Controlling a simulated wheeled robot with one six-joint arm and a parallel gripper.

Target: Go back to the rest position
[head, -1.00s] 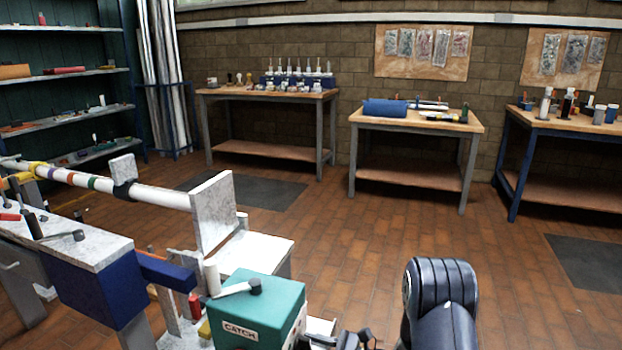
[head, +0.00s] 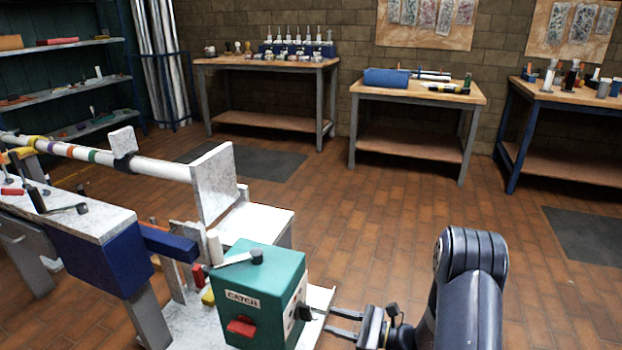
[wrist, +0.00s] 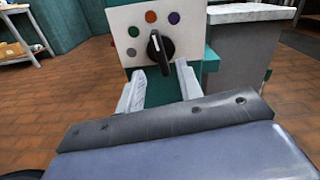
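My gripper (head: 330,320) is at the bottom of the head view, to the right of the teal box (head: 262,278) labelled CATCH. Its two fingers point at the box's right side. In the wrist view my gripper (wrist: 160,72) is open, with a clear gap between the fingers. A black knob (wrist: 160,50) on a white panel (wrist: 128,22) with coloured dots lies just ahead of the fingertips. The fingers hold nothing that I can see. I cannot tell the exact distance to the knob.
A long white mast (head: 160,168) with coloured bands lies at the left, near an upright marbled plate (head: 213,183). A red lever (head: 241,327) is on the box front. Workbenches (head: 415,95) stand along the back wall.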

